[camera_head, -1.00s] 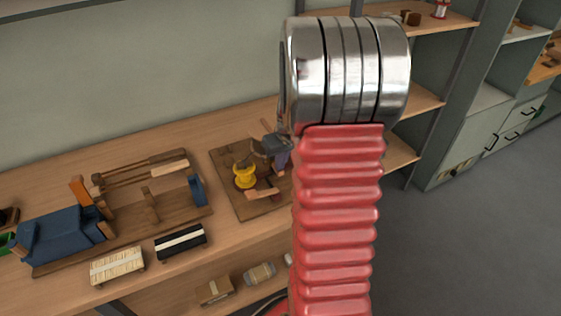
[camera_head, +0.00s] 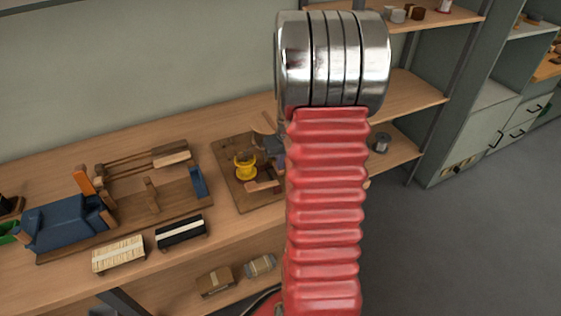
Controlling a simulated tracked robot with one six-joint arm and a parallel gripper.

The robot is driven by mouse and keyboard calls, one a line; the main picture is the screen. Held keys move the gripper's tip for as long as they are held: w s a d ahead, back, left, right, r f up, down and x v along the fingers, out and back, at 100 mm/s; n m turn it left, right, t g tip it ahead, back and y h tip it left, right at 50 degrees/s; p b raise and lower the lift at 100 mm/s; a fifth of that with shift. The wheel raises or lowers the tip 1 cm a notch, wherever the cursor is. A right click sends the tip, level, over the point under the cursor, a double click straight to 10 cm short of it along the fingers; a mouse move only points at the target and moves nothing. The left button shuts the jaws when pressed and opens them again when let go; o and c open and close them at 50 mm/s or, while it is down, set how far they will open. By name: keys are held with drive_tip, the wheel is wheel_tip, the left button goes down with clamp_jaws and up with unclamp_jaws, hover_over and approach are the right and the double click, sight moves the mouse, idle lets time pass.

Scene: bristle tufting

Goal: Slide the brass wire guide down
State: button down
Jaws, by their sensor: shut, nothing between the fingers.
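A wooden board (camera_head: 229,183) lies on the bench at centre and bears a small fixture. A yellow spool-shaped piece (camera_head: 245,167) stands upright on it. A dark grey-blue part (camera_head: 268,142) with a wooden piece is behind it, partly covered by my arm. I cannot make out a brass wire guide for certain; it may be hidden behind my arm. My red ribbed arm and its silver joint stand in front of the board's right side. My gripper does not show.
Left on the bench (camera_head: 205,229), a long wooden board (camera_head: 180,211) carries a blue clamp-like block (camera_head: 55,226) and wooden tools. A pale brush (camera_head: 118,254) and a black brush (camera_head: 181,232) lie in front. Shelves (camera_head: 405,95) stand right; open floor (camera_head: 450,250) lies beyond.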

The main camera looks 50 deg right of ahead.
drive_tip(key=shift+s+a+f, duration=0.15)
drive_tip(key=shift+f, duration=0.2)
drive_tip(key=shift+r, duration=0.6)
drive_tip(key=w+d+v, duration=0.1)
drive_tip(key=v, duration=1.2)
drive_tip(key=shift+a+r, duration=0.2)
drive_tip(key=shift+r, duration=0.1)
drive_tip(key=s+a+r+n, duration=0.1)
drive_tip(key=s+a+r, duration=0.1)
drive_tip(key=a, duration=0.9)
drive_tip(key=s+a+r+n+t, duration=0.1)
drive_tip(key=s+a+r, duration=0.2)
drive_tip(key=a, duration=0.8)
drive_tip(key=s+a+r+n+t+y, duration=0.1)
drive_tip(key=s+a, duration=0.4)
drive_tip(key=a, duration=0.7)
drive_tip(key=shift+s+r+n, duration=0.15)
drive_tip(key=shift+r+n, duration=0.45)
drive_tip(key=shift+r, duration=0.35)
